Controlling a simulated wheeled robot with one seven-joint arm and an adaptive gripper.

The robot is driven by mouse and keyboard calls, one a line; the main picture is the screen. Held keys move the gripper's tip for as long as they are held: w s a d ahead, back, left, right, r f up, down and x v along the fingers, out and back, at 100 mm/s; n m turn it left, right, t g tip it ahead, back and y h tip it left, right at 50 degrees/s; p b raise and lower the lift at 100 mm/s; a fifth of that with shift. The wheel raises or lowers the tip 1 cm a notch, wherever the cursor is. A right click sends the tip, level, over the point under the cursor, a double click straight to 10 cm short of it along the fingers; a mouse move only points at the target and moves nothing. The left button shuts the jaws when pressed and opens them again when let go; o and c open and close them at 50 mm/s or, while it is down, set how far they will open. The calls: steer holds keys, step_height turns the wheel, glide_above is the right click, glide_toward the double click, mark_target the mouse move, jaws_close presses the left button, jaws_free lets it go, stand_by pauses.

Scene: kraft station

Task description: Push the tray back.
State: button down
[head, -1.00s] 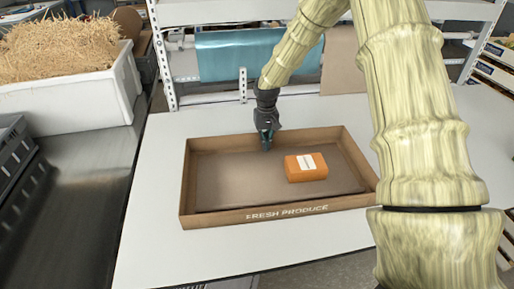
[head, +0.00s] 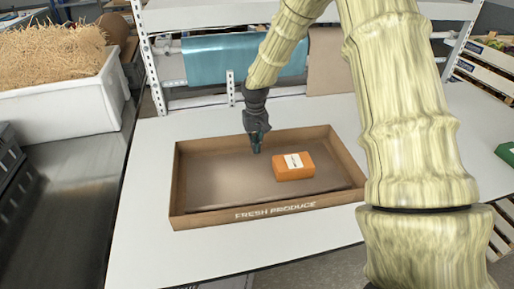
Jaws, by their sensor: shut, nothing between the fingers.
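The tray (head: 187,217) is a shallow brown cardboard box marked "FRESH PRODUCE" on its front wall. It lies on the white table in the head view. An orange box (head: 294,174) with a white label sits inside it, right of the middle. My gripper (head: 256,149) is shut and empty. It points down over the tray's inside near the back wall, left of the orange box. I cannot tell whether its fingertips touch the tray.
White table (head: 140,180) is bare around the tray. Behind it stands a metal rack with a blue roll (head: 215,62) and a brown paper roll (head: 332,62). A white bin of straw (head: 62,105) stands at the left. A green item (head: 507,153) is at the right edge.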

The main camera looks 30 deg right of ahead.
step_height(320, 180, up, 8)
steer(key=b, duration=0.2)
steer(key=shift+s+d+f, duration=0.15)
steer(key=shift+d+f, duration=0.1)
steer(key=shift+d, duration=0.15)
